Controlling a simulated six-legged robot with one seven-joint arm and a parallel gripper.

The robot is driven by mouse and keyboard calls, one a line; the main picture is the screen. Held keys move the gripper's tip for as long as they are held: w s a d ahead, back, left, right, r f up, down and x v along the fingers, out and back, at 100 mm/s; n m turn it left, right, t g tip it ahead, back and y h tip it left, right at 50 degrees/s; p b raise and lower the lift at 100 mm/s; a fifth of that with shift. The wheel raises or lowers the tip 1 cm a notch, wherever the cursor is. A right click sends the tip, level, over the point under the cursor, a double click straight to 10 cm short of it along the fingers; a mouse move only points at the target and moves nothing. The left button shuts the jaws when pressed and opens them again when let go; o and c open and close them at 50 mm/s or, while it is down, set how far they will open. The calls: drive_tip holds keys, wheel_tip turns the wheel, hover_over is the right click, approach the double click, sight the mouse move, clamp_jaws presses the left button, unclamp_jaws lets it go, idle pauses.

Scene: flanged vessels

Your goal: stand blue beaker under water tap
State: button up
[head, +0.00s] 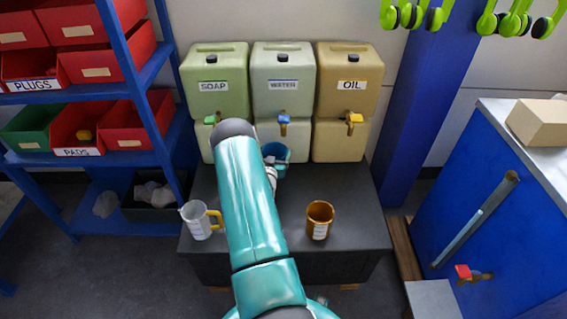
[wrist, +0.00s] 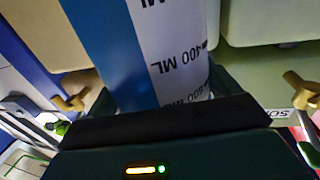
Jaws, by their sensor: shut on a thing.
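The blue beaker (head: 279,153) is in the head view, in front of the middle tank and just below the water tap (head: 284,123); my arm covers its left part. In the wrist view the beaker (wrist: 165,50) fills the upper middle, its white scale strip reading 400 ML. My gripper (head: 270,173) is shut on the beaker, mostly hidden behind my arm in the head view. The beaker looks about upright. I cannot tell whether its base touches the black bench (head: 290,225).
The soap tank (head: 215,80) stands left and the oil tank (head: 348,85) right of the water tank (head: 283,75). A clear mug with yellow handle (head: 199,220) and an orange mug (head: 319,219) stand on the bench front. A blue shelf (head: 160,60) rises at left.

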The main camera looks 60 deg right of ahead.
drive_tip(key=s+d+f, duration=0.1)
drive_tip(key=d+f, duration=0.5)
drive_tip(key=f, duration=0.3)
drive_tip(key=shift+f, duration=0.15)
drive_tip(key=shift+d+f, duration=0.1)
drive_tip(key=o, duration=1.2)
drive_tip(key=shift+f, duration=0.1)
drive_tip(key=v, duration=1.2)
drive_tip(key=shift+r, duration=0.25)
